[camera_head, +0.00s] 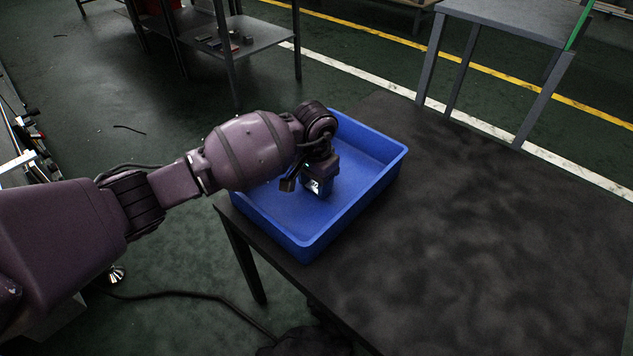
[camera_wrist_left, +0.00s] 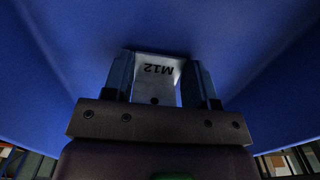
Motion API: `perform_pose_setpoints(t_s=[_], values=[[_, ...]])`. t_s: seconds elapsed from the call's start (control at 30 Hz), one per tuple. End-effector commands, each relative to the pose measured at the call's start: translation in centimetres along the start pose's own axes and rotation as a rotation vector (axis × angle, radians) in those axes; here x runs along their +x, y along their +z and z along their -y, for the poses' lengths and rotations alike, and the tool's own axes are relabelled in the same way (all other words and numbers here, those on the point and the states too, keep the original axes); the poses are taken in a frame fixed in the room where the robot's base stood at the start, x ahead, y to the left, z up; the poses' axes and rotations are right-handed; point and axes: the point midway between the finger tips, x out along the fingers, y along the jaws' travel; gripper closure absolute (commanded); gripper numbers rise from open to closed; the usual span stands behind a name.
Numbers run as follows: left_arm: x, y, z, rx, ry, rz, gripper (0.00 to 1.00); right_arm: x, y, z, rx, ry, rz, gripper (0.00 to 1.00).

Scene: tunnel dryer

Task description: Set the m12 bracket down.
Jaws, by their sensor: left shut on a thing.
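The M12 bracket (camera_wrist_left: 154,78) is a pale metal plate with dark "M12" lettering, upside down in the left wrist view. My left gripper (camera_wrist_left: 160,85) is shut on it, one finger at each side. In the head view the left gripper (camera_head: 315,186) points down inside the blue bin (camera_head: 365,207), and a small bright part of the bracket (camera_head: 314,186) shows at the fingers. Whether the bracket touches the bin floor cannot be told. My right gripper is not in view.
The blue bin stands at the left end of a dark table (camera_head: 480,230). The table to its right is clear. A grey shelf (camera_head: 240,42) with small parts stands behind on the left, and a grey stand (camera_head: 510,20) stands at the back right.

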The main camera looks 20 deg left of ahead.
Motion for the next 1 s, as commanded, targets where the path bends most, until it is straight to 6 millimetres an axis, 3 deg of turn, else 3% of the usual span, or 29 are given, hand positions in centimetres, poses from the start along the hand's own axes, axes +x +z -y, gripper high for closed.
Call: perform_pose_setpoints(t_s=[0.47, 0.5, 0.63, 1.0], values=[[0.43, -0.11, 0.03, 0.001, -0.001, -0.004, 0.73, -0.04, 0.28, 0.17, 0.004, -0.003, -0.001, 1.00], [0.34, -0.11, 0.01, 0.001, -0.001, -0.004, 0.41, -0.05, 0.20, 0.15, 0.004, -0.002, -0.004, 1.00], [0.30, -0.11, 0.01, 0.001, -0.001, -0.004, 0.22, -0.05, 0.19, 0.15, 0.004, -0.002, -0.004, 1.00], [-0.33, -0.11, -0.01, -0.001, -0.001, -0.005, 0.22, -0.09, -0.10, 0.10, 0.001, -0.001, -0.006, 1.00]])
